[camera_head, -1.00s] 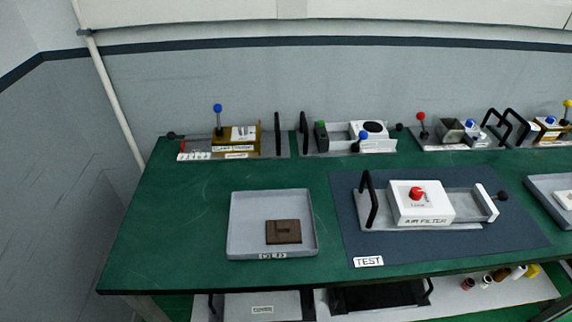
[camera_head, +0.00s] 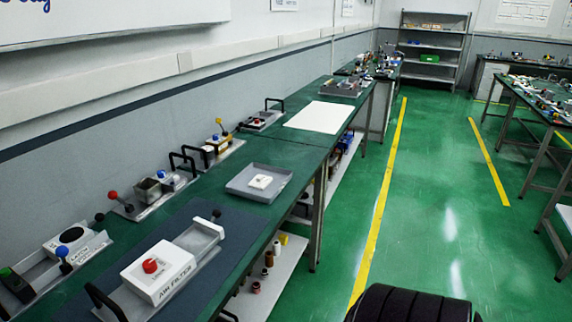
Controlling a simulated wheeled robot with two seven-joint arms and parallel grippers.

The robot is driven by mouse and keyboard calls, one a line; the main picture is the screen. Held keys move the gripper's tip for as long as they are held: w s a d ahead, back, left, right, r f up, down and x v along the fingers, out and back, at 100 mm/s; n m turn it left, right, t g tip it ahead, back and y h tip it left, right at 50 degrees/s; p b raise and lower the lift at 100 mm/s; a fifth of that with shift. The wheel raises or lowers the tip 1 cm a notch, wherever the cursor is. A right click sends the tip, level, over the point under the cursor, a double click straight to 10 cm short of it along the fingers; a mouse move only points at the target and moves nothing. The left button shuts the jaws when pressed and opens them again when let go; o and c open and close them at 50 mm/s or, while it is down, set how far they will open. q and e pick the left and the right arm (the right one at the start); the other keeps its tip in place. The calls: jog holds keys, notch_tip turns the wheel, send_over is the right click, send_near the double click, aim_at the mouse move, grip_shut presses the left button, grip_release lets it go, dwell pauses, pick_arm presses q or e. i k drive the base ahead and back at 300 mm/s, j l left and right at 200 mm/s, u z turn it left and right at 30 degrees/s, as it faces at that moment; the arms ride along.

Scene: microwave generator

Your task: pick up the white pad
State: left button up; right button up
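A small white pad-like piece (camera_head: 260,181) with a raised top lies in a shallow grey tray (camera_head: 240,193) on the green bench, right of the picture's middle-left. A larger flat white sheet (camera_head: 318,117) lies farther along the bench; it also could be called a pad. Neither gripper shows in the head view, and nothing is seen touching the white piece.
A white AIR FILTER box (camera_head: 157,272) with a red knob sits on a dark mat (camera_head: 215,222) nearer than the tray. Fixtures with coloured knobs line the wall side. A lower shelf (camera_head: 262,285) holds small parts. Open green floor (camera_head: 440,220) lies right of the bench.

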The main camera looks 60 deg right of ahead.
aim_at(260, 181)
jog(key=z, duration=1.65)
jog(key=i+l+u, duration=0.15)
jog(key=u, duration=0.3)
jog(key=i+l+u, duration=0.15)
jog(key=u, duration=0.3)
jog(key=k+l, duration=0.05)
jog(key=l, duration=0.05)
